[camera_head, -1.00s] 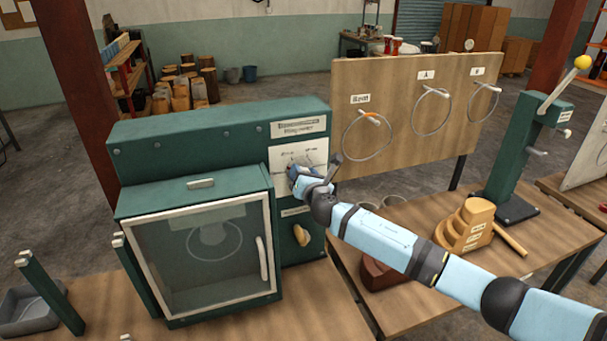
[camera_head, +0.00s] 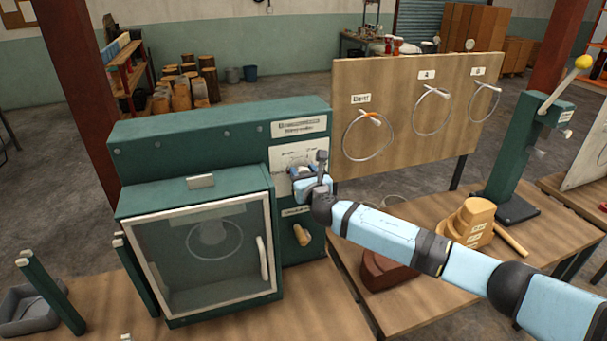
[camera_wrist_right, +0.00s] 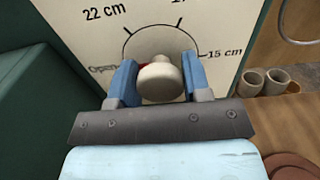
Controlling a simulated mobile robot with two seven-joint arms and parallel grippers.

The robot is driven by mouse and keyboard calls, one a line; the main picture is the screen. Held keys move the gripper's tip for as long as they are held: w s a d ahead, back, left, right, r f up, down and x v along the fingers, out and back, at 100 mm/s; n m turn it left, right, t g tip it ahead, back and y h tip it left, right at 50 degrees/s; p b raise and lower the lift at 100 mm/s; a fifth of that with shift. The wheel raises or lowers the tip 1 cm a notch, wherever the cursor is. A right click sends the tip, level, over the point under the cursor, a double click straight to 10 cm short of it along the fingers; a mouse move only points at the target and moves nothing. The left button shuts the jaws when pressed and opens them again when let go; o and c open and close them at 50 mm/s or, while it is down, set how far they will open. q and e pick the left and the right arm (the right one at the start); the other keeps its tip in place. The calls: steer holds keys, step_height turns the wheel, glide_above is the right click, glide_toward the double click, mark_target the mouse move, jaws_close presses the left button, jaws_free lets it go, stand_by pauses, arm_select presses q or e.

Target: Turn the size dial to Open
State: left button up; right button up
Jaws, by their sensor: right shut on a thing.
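The size dial (camera_wrist_right: 162,82) is a pale round knob with a bit of red at its upper left, on a white plate (camera_wrist_right: 215,18) marked "Open" at left, "22 cm" at upper left and "15 cm" at right. My right gripper (camera_wrist_right: 160,80) has its blue fingers on both sides of the knob, shut on it. Which mark the dial points to is unclear. In the head view the plate (camera_head: 284,158) is on the green machine (camera_head: 225,135); my right gripper (camera_head: 299,172) covers most of the dial. My left gripper is not in view.
A glass-fronted door (camera_head: 205,255) with a pale handle is closed on the machine. A brass knob (camera_head: 302,235) sits below the dial plate. To the right are a wooden board with wire rings (camera_head: 400,110), stacked wooden blocks (camera_head: 468,222) and a green lever press (camera_head: 515,150).

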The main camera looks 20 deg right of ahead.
steer(key=o, duration=0.9)
steer(key=shift+c, duration=0.2)
steer(key=shift+s, duration=0.1)
steer(key=s, duration=0.4)
steer(key=s+b, duration=0.1)
steer(key=s, duration=0.4)
steer(key=s+b, duration=0.1)
steer(key=s, duration=0.3)
steer(key=shift+s+d, duration=0.25)
steer(key=shift+s, duration=0.05)
